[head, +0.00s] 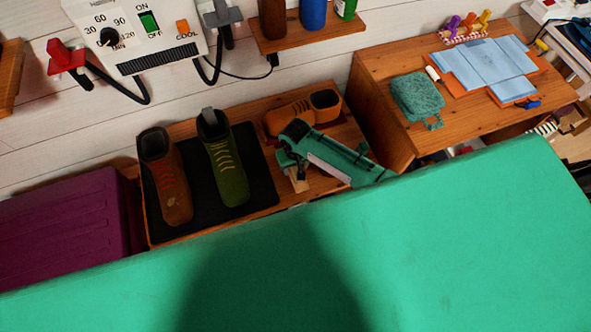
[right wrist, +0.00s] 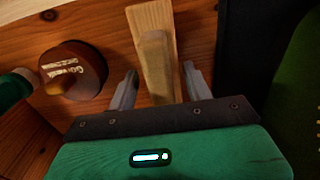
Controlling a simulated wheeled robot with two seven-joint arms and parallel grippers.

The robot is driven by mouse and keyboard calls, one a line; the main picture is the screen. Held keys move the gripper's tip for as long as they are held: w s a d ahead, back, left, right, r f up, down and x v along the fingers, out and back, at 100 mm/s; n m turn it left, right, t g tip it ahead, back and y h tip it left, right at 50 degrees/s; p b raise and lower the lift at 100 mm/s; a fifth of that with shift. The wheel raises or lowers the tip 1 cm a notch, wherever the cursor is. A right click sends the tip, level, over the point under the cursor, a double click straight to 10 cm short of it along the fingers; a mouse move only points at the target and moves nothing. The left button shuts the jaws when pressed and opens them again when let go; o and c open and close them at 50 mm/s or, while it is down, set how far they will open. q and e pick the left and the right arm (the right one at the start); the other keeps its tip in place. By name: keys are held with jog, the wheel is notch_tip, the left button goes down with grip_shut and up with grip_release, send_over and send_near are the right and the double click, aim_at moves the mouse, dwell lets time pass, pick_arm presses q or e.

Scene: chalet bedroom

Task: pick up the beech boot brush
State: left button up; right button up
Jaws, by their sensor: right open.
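The beech boot brush (right wrist: 152,18) is a pale wooden piece on the brown wooden bench. In the right wrist view it lies between the two grey fingers of my right gripper (right wrist: 159,80), which is open. A gap shows on either side of the brush, so the fingers do not appear to clasp it. In the head view my green right gripper (head: 290,166) is over the bench, with the pale end of the brush (head: 299,184) showing just below it. The gripper and its arm hide part of the brush. My left gripper is not in view.
A black mat (head: 262,190) holds a brown boot (head: 168,185) and a green boot (head: 225,165). An orange-brown shoe (head: 290,115) stands behind the gripper. A round brown tin (right wrist: 82,72) sits beside the brush. A desk (head: 385,75) stands at right.

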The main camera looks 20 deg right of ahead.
grip_shut()
notch_tip(320, 180, up, 20)
jog(key=b, duration=0.2)
dwell(0.5)
jog(key=c, duration=0.9)
grip_release()
jog(key=shift+c, duration=0.3)
